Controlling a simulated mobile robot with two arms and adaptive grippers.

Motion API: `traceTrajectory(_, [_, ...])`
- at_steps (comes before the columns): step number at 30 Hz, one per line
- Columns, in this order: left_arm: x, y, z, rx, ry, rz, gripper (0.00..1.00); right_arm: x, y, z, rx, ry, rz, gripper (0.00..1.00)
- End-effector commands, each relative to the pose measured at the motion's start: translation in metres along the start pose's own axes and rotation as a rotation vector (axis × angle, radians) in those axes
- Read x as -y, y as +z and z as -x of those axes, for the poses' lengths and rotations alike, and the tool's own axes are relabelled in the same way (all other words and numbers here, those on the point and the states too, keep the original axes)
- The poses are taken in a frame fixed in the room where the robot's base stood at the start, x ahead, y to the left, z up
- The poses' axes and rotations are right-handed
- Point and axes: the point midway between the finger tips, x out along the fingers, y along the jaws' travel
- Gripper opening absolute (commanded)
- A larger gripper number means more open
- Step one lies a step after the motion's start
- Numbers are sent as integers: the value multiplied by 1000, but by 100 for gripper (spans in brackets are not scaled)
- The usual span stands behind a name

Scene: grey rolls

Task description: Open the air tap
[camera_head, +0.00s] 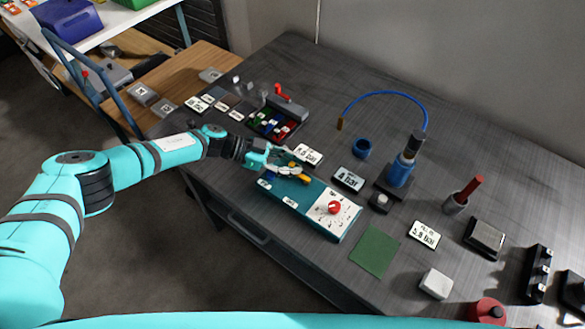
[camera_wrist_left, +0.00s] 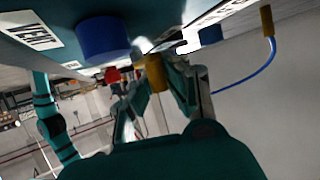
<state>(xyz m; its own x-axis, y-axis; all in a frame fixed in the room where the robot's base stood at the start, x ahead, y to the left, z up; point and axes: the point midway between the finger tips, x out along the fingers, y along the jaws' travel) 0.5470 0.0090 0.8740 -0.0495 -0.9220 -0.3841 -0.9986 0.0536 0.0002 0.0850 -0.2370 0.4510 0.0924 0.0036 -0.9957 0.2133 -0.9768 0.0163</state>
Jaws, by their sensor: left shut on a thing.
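A teal box (camera_head: 290,200) lies on the dark table, with a white dial face and a red knob (camera_head: 334,207) at its near right end. A small yellow piece (camera_head: 302,179), which looks like the tap handle, sits at the box's far left end. My left gripper (camera_head: 285,171) reaches over that end from the left. In the left wrist view, the gripper (camera_wrist_left: 155,85) is shut on the yellow piece (camera_wrist_left: 154,72), with a finger on either side. The fingers partly hide it, so its turn angle cannot be told. My right gripper is out of view.
A blue ring (camera_head: 362,148), a blue bottle-like tool (camera_head: 402,170) and a blue hose (camera_head: 385,94) stand behind the box. A black tray (camera_head: 275,122) with coloured parts is beyond the gripper. Label cards (camera_head: 348,178) and a green mat (camera_head: 374,252) lie around.

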Motion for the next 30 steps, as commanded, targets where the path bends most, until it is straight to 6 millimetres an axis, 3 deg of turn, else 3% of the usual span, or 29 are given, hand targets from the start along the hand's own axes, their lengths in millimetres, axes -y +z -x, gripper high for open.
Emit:
traceTrajectory(11, [5, 0, 4, 4, -11, -1, 0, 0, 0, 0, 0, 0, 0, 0])
traceTrajectory(12, [5, 0, 4, 4, -11, -1, 12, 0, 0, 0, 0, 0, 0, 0])
traceTrajectory(19, [3, 0, 2, 2, -5, -1, 39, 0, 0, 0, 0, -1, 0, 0])
traceTrajectory(26, [2, 0, 1, 1, -1, -2, 39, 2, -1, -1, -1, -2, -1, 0])
traceTrajectory(30, [2, 0, 10, 1, -2, -1, 39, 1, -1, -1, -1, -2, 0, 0])
